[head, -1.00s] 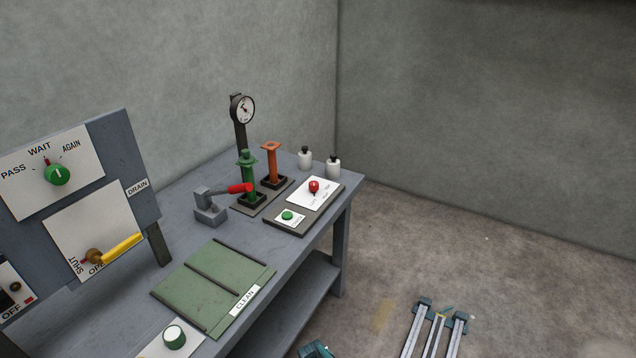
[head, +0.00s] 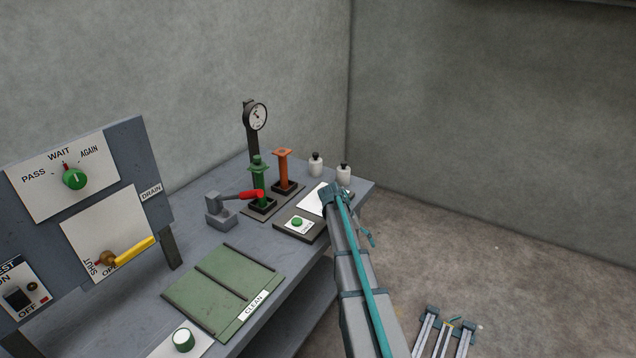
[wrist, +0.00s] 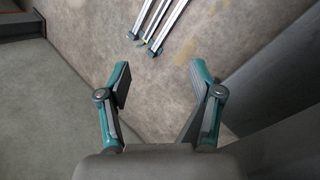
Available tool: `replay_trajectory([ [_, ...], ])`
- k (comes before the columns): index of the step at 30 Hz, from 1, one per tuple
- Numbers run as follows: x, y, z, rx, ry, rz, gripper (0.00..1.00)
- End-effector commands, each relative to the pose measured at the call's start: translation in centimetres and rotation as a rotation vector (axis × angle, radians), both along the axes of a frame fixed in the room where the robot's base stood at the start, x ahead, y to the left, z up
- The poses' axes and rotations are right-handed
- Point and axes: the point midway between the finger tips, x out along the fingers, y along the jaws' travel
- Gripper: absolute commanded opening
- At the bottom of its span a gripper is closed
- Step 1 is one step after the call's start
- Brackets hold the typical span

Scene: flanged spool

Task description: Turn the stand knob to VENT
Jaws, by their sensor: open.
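In the head view my arm reaches up from the bottom edge to the right end of the bench. It covers the red knob and much of its white plate (head: 311,200), so the knob's pointer and labels cannot be read. The dark base panel (head: 297,232) carrying that plate also has a green button (head: 297,222). The gripper's fingers are not clear in the head view.
Green (head: 259,180) and orange (head: 283,168) flanged spools stand behind the panel, near a gauge post (head: 255,117). A red-handled clamp (head: 220,210) is left of them. Two white bottles (head: 316,165) stand at the back. A green CLEAN tray (head: 225,290) lies in front.

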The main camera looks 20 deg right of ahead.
Motion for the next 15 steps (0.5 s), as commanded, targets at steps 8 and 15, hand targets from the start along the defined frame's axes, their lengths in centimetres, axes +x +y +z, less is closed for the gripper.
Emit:
replay_trajectory([
  [8, 16.9, 0.2, 14.2, 0.106, -0.388, -0.466, 0.65],
  [15, 23.3, 1.9, 20.2, 0.209, -0.519, -0.714, 0.65],
])
